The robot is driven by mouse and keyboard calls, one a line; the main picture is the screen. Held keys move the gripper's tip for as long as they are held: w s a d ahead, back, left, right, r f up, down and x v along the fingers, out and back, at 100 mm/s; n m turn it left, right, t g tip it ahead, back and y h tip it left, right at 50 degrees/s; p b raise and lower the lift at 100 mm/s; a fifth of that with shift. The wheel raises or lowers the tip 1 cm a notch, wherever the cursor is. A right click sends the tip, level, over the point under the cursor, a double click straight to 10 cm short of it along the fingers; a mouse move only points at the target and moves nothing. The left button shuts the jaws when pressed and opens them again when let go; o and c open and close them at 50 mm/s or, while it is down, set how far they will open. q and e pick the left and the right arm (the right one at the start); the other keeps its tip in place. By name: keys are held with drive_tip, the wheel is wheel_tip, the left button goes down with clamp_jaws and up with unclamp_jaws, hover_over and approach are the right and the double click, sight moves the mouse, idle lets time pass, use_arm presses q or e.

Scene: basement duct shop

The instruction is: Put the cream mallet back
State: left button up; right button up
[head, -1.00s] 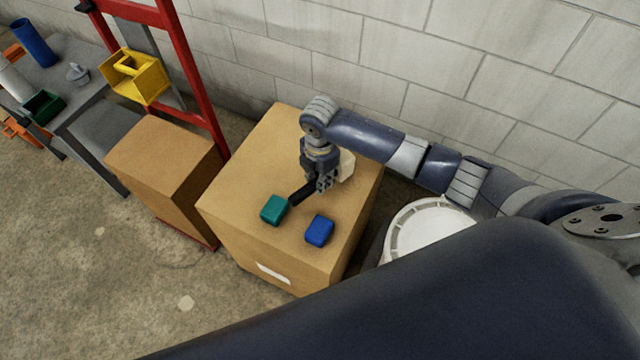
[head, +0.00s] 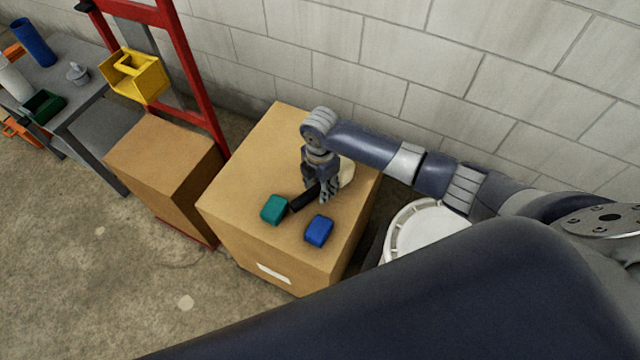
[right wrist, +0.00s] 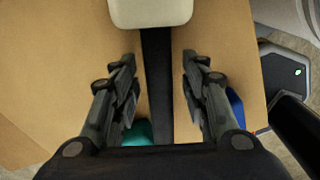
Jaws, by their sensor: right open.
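The mallet has a cream head (head: 347,173) and a black handle (head: 303,199). It lies on top of the large cardboard box (head: 240,165), with the handle end near the teal block. My right gripper (head: 328,197) is above the box at the mallet, pointing down. In the right wrist view the open fingers (right wrist: 158,65) stand on either side of the black handle (right wrist: 157,95), with gaps on both sides. The cream head (right wrist: 150,12) is at the top of that view, cut off by the edge. My left gripper is not in view.
A teal block (head: 274,209) and a blue block (head: 319,231) lie on the box near the mallet. A white bucket lid (head: 432,232) is to the right. A red hand truck (head: 195,75), a smaller box (head: 165,160) and a yellow bin (head: 137,78) stand left. A block wall is behind.

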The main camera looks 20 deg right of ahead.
wheel_tip(320, 180, up, 12)
drive_tip(key=shift+r+p, duration=0.15)
drive_tip(key=shift+p, duration=0.25)
idle(0.5)
